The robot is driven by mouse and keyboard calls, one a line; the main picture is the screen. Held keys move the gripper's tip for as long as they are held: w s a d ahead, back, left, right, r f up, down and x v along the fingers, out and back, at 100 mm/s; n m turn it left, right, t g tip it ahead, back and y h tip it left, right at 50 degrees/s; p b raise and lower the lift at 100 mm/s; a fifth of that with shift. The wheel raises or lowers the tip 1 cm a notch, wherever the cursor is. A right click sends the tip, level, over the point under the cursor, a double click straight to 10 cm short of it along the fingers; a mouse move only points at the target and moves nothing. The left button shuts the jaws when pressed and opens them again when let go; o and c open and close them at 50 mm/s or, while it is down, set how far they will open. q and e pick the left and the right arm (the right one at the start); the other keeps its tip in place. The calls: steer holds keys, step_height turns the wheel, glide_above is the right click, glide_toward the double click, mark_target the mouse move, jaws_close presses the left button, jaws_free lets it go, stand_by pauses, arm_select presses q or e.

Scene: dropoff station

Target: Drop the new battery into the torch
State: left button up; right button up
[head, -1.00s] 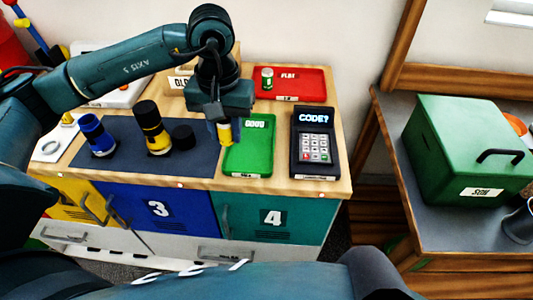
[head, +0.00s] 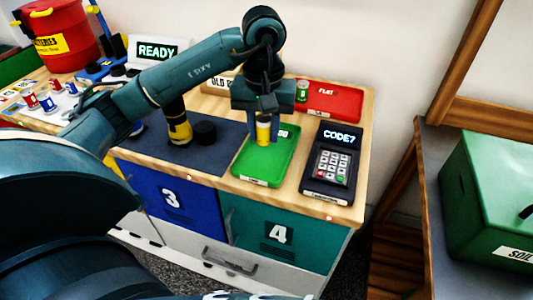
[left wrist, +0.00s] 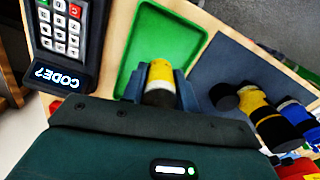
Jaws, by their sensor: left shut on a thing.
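My left gripper (head: 263,128) is shut on a yellow battery with a pale band (head: 263,131). It holds the battery upright over the green tray (head: 248,170); I cannot tell whether it touches the tray. The left wrist view also shows the battery (left wrist: 160,80) between the fingers. The yellow-and-black torch (head: 180,128) stands upright on the dark mat (head: 215,158), left of the gripper. A black round cap (head: 204,132) lies between torch and gripper. A blue torch (left wrist: 294,116) stands beyond the yellow one, mostly hidden by my arm in the head view. My right gripper is not in view.
A keypad reading CODE? (head: 331,165) is right of the green tray. A red tray (head: 340,103) with a green battery (head: 302,91) lies behind. A READY display (head: 157,51) and red bucket (head: 60,40) are at the back left. A green box (head: 490,190) is far right.

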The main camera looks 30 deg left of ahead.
mark_target(264, 162)
arm_select(q)
step_height(264, 162, down, 3)
steer(key=shift+r, duration=0.2)
step_height(264, 162, down, 3)
steer(key=shift+f, duration=0.1)
steer(key=shift+f, duration=0.15)
steer(key=o, duration=1)
steer(key=shift+o, duration=0.2)
